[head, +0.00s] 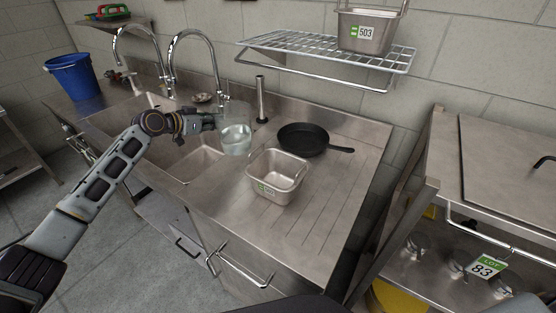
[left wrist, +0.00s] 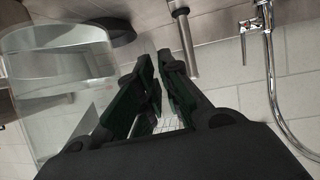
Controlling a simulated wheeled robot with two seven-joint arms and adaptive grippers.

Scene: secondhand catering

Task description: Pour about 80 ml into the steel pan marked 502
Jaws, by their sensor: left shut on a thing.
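A clear jug (head: 236,141) with clear liquid in its lower part is held over the counter near the sink edge, roughly upright in the head view. My left gripper (head: 208,123) is shut on it from the left. In the left wrist view the jug (left wrist: 62,62) is at the left and the gripper fingers (left wrist: 163,88) are close together; their exact grip is partly hidden. A steel pan (head: 277,178) with a green and white label stands on the drainboard, right of and nearer than the jug. Its number is too small to read surely. My right gripper is out of view.
A black skillet (head: 303,138) lies behind the steel pan. A metal post (head: 261,100) and two taps (head: 188,62) stand behind the sink (head: 196,163). A pan marked 503 (head: 366,35) sits on the wire shelf (head: 322,50). The drainboard's right side is clear.

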